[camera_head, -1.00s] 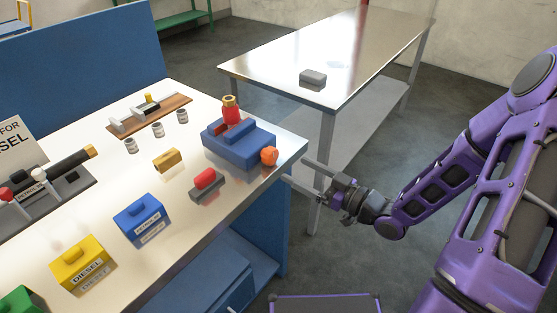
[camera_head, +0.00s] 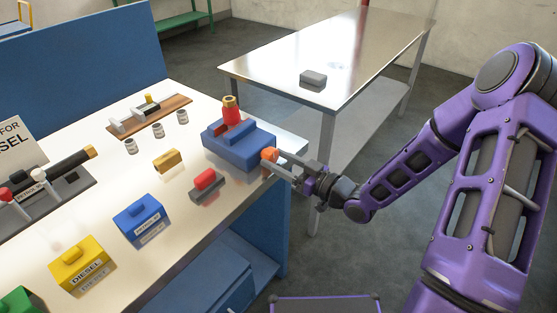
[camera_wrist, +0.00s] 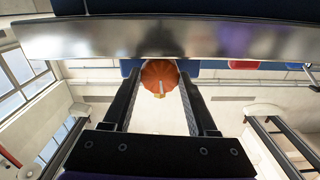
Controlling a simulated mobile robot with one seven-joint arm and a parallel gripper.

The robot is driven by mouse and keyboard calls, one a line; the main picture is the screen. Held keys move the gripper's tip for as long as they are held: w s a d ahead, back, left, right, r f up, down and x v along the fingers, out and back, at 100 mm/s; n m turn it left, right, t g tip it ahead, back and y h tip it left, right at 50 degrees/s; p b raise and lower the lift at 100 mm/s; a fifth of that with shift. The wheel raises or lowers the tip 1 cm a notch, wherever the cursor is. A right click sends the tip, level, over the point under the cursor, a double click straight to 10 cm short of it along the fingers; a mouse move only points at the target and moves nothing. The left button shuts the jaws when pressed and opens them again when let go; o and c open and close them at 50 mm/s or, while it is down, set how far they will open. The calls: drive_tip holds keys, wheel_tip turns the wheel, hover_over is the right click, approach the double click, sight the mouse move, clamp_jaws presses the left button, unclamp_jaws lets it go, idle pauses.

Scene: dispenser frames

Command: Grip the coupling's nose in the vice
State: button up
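The blue vice (camera_head: 240,150) sits at the near right corner of the workbench. The coupling, a red body (camera_head: 231,117) with a brass ring on top, stands in the vice's jaws, leaning slightly. Its lower end is hidden, and I cannot tell how tightly the jaws hold it. An orange knob (camera_head: 268,154) is on the vice's right end. My gripper (camera_head: 278,161) reaches to this knob from the right. In the wrist view its two fingers (camera_wrist: 160,85) are apart, one on each side of the orange knob (camera_wrist: 160,74), with no clear grip on it.
A grey block with a red top (camera_head: 206,184) and a brass block (camera_head: 168,160) lie left of the vice. Blue (camera_head: 138,219) and yellow (camera_head: 78,262) labelled boxes stand nearer. A metal table (camera_head: 352,50) behind carries a grey block (camera_head: 313,77).

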drive_tip(key=c, duration=0.7)
drive_tip(key=shift+r+m+p, duration=0.15)
drive_tip(key=shift+m+p, duration=0.75)
drive_tip(key=shift+m, duration=0.3)
drive_tip(key=shift+c, duration=0.2)
drive_tip(key=shift+m+p, duration=0.3)
drive_tip(key=shift+m, duration=0.8)
drive_tip(key=o, duration=1.4)
drive_tip(key=v, duration=1.7)
drive_tip(key=shift+s+d, duration=0.2)
